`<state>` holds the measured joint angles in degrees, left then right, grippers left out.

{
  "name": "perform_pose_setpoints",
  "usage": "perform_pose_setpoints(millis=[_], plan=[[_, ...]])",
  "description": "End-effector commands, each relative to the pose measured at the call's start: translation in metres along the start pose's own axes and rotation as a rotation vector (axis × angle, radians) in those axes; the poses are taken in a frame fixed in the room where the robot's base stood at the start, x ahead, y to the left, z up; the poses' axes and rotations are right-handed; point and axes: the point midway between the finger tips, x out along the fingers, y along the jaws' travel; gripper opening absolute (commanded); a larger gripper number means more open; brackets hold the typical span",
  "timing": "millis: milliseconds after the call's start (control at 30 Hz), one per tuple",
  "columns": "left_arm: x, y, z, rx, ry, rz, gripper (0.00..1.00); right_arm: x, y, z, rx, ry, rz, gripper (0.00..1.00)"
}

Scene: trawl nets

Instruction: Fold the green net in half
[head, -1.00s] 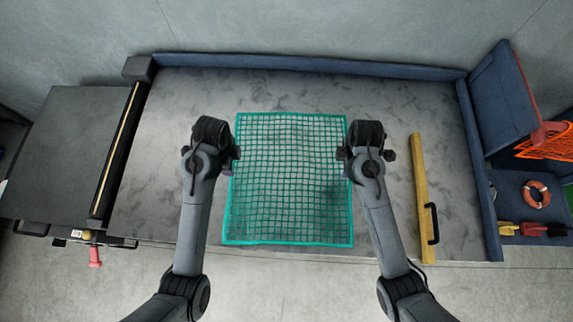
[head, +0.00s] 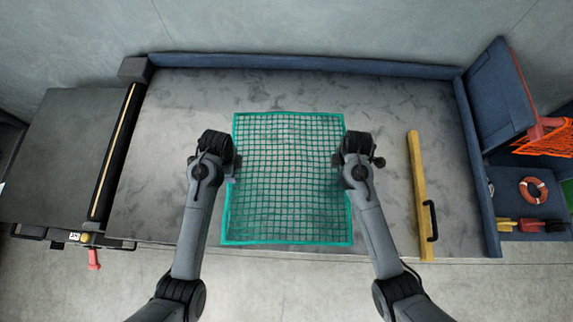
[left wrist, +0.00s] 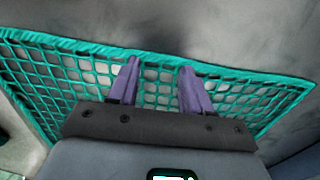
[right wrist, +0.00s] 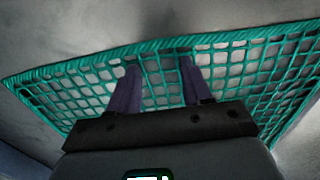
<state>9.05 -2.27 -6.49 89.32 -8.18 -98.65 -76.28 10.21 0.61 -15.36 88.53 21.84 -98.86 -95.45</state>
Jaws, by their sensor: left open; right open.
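The green net (head: 286,180) lies flat and spread out on the grey table, a rectangle with a thicker teal border. My left gripper (head: 232,168) is at the net's left edge in the head view. In the left wrist view its two purple fingers (left wrist: 158,80) are apart, with the net's mesh (left wrist: 85,75) and border around them. My right gripper (head: 337,164) is at the net's right edge. In the right wrist view its fingers (right wrist: 158,80) are also apart over the mesh (right wrist: 230,70) near the border. I cannot tell whether the fingertips touch the net.
A yellow bar (head: 418,190) with a black handle lies right of the net. A blue raised rim (head: 300,64) runs along the table's back. A bin at the right holds an orange ring (head: 533,190). A dark panel (head: 65,150) stands left. Table behind the net is clear.

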Motion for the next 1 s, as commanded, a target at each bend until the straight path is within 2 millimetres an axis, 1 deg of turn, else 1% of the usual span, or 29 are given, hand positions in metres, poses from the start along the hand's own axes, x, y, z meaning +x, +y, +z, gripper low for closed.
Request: perform_pose_setpoints(millis=[33, 67, 667, 1000], plan=[[0.0037, 0.0001, 0.0001, 0.000, 0.000, 0.000, 0.49, 0.0037, 0.0000, 0.0000, 0.000, 0.000, 0.000, 0.49], [0.0016, -0.0001, 0.0000, 0.000, 0.000, 0.000, 0.47, 0.0016, 0.0001, 0.0000, 0.000, 0.000, 0.000, 0.47], [0.0021, 0.0005, 0.0000, 0.000, 0.000, 0.002, 0.01, 0.0020, -0.0003, 0.0002, 0.000, -0.001, -0.001, 0.01], [0.0021, 0.0005, 0.0001, 0.000, 0.000, 0.002, 0.00, 0.0020, -0.0004, 0.0003, 0.000, -0.001, -0.001, 0.00]])
